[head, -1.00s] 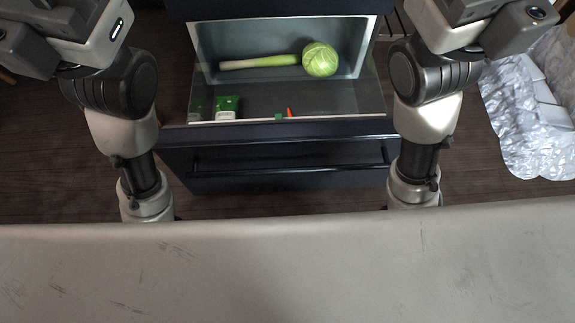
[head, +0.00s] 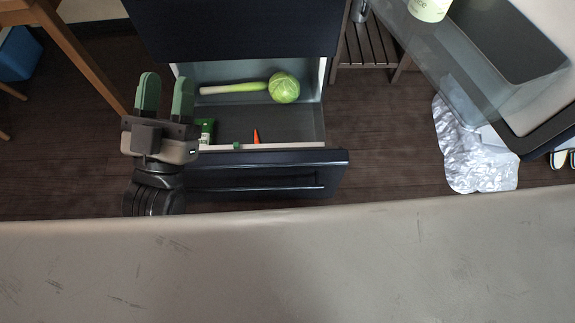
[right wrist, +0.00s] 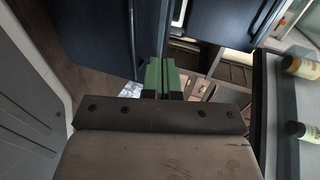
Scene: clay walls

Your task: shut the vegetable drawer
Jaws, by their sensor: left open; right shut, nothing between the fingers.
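The vegetable drawer (head: 255,178) has a dark navy front with a bar handle and stands pulled out, below a dark upper panel. Inside lie a leek (head: 232,88), a green cabbage (head: 284,87), a carrot (head: 257,136) and a green-and-white pack (head: 206,128), partly hidden by my left gripper. My left gripper (head: 165,95) is open and empty at the drawer's left side, fingers toward the cabinet, overlapping the front's left end in the picture. I cannot tell whether it touches. My right gripper (right wrist: 162,66) is shut and empty in the right wrist view, before dark blue panels (right wrist: 105,40).
A crumpled silvery sheet (head: 475,150) lies on the floor at right. A glassy counter edge (head: 455,75) with a pale green container (head: 430,8) is at upper right. A slatted wooden rack (head: 372,55) and a wooden leg (head: 80,50) flank the cabinet. Bottles (right wrist: 300,67) stand at right.

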